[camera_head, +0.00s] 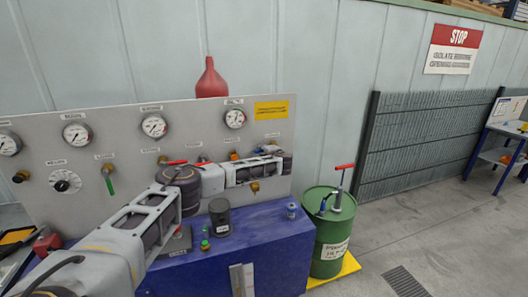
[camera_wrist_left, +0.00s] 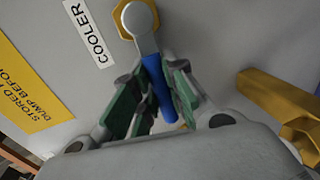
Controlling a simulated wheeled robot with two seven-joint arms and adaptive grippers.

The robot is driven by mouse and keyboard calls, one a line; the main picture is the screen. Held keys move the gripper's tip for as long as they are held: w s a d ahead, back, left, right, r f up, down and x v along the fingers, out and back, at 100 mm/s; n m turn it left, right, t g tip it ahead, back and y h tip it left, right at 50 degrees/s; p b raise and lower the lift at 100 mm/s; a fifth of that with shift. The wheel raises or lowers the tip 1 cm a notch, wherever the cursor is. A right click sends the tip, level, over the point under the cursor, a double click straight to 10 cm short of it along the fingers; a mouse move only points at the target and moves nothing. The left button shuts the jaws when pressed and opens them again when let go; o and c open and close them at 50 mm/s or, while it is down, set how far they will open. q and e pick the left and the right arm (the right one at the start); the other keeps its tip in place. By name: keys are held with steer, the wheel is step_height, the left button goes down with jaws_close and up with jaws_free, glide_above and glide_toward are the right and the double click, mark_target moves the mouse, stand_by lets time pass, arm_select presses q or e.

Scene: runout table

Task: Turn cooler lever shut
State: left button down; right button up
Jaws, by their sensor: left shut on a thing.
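The cooler lever (camera_wrist_left: 160,85) shows in the left wrist view. It has a blue sleeve on a silver arm that turns on a brass hexagonal fitting, beside the white COOLER label (camera_wrist_left: 88,33). My left gripper (camera_wrist_left: 163,82) has its green-padded fingers on both sides of the blue sleeve and is shut on it. In the head view my left gripper (camera_head: 275,163) reaches across to the right end of the grey panel (camera_head: 70,108) and hides the lever. My right gripper is in neither view.
A green lever (camera_head: 109,184) hangs at the panel's left. A brass fitting (camera_wrist_left: 275,103) sits close to the right of my gripper. A dark jar (camera_head: 220,217) stands on the blue bench (camera_head: 270,240) below my arm. A green drum (camera_head: 331,230) with a pump stands right.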

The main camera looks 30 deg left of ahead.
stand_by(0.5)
arm_select(q)
steer(key=c, duration=1.4)
jaws_free()
steer(key=shift+c, duration=0.2)
steer(key=shift+d, duration=0.15)
steer(key=v, duration=1.1)
steer(key=shift+s+d, duration=0.2)
steer(key=shift+s, duration=0.1)
steer(key=shift+r, duration=0.15)
